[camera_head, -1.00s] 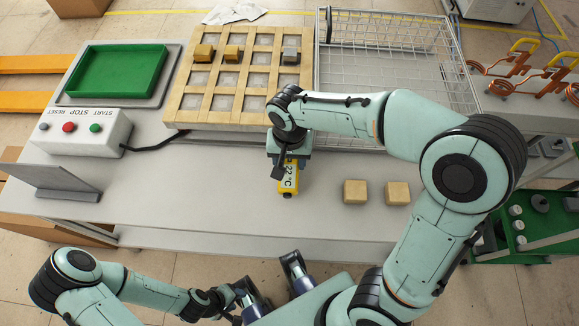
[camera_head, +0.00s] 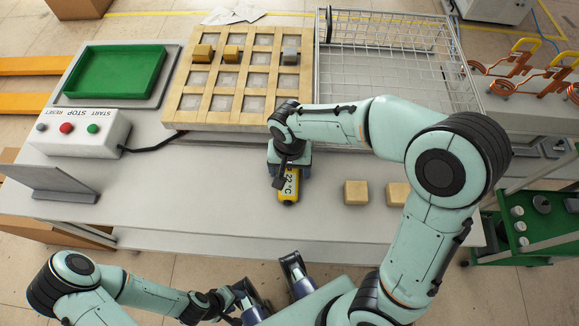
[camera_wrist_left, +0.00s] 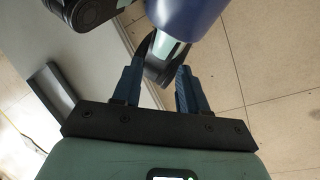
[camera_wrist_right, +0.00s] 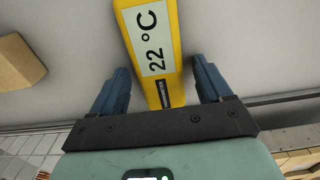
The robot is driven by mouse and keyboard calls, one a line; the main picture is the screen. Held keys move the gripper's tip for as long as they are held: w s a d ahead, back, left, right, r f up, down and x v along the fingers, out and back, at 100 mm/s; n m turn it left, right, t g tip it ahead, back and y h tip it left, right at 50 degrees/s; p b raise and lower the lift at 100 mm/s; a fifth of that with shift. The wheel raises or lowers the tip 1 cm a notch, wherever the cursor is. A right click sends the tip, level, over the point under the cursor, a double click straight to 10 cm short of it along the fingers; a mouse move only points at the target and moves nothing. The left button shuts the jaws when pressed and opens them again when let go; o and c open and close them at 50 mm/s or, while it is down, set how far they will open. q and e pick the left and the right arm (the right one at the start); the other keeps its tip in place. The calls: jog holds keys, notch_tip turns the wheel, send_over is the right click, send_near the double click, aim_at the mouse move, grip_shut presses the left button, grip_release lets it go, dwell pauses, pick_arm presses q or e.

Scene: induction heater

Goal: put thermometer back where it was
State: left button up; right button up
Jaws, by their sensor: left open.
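The yellow thermometer (camera_head: 289,187), with a display reading 22 °C, is at the worktable's front half, below the wooden grid board. It also shows in the right wrist view (camera_wrist_right: 152,52), between the blue fingers. My right gripper (camera_wrist_right: 158,80) is over it with the fingers apart and a gap visible on each side. In the head view my right wrist hides the thermometer's far end. I cannot tell whether it rests fully on the table. My left gripper (camera_wrist_left: 157,85) is open and empty, off the table's front edge; it shows small at the bottom of the head view (camera_head: 230,299).
Two tan blocks (camera_head: 356,192) lie right of the thermometer. The wooden grid board (camera_head: 190,102) holds several small blocks. A wire basket (camera_head: 400,65) stands behind my right arm. A button box (camera_head: 82,131), a green tray (camera_head: 116,72) and a grey stand (camera_head: 55,180) are left.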

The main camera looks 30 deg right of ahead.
aim_at(289, 171)
notch_tip(289, 171, up, 12)
jog(key=p, duration=0.2)
jog(key=shift+r+p, duration=0.2)
jog(key=shift+p, duration=0.1)
dwell(0.6)
